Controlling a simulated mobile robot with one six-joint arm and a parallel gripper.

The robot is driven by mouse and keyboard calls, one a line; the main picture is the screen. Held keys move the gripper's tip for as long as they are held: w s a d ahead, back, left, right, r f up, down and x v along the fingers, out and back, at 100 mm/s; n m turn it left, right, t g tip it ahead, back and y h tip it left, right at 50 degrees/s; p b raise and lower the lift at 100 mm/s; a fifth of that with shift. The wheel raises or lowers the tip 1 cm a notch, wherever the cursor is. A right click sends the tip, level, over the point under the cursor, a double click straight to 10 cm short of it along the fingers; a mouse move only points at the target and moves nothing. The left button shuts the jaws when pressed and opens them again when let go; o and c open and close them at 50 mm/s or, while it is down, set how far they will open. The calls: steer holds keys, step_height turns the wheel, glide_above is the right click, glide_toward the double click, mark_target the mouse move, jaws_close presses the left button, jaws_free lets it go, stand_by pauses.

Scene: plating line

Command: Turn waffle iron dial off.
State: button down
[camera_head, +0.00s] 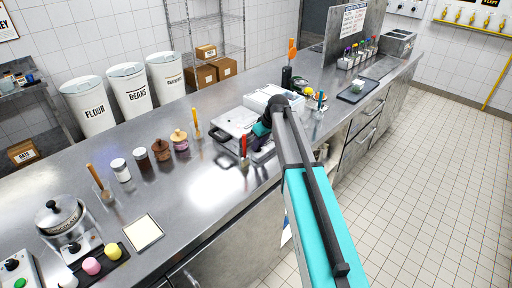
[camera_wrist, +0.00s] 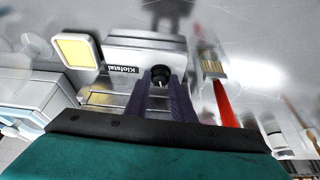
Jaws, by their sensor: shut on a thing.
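The waffle iron is a grey box labelled "Klofstal" (camera_wrist: 122,57) in the wrist view. In the head view it appears to be the pale appliance (camera_head: 236,120) on the steel counter, partly hidden by my arm. Its black round dial (camera_wrist: 160,73) sticks out from the front face, with a small pale mark on it. My gripper (camera_wrist: 161,88) has its two dark purple fingers on either side of the dial and is shut on it. In the head view my gripper (camera_head: 261,143) is at the counter's front side, and the dial is hidden there.
A red-handled brush (camera_wrist: 227,103) stands close to the right of my fingers. A yellow pad in a white frame (camera_wrist: 76,49) is at the left. Jars (camera_head: 161,150) stand left along the counter (camera_head: 190,213). The tiled floor at right is clear.

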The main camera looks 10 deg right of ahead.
steer(key=n+b, duration=0.1)
steer(key=n, duration=0.1)
steer(key=n+g+y+b, duration=0.1)
steer(key=n+b, duration=0.1)
steer(key=n+g+b, duration=0.1)
steer(key=n, duration=0.1)
steer(key=shift+w+d+f+y, duration=0.15)
steer(key=shift+w+f+y, duration=0.05)
steer(key=shift+w+y, duration=0.1)
steer(key=shift+r+n+g+b, duration=0.1)
steer(key=shift+n+g+b, duration=0.5)
steer(key=shift+n+b, duration=0.85)
steer(key=shift+n+p, duration=0.4)
steer(key=shift+n, duration=0.05)
steer(key=c, duration=1.5)
jaws_free()
steer(key=shift+d+r, duration=0.1)
steer(key=shift+r, duration=0.05)
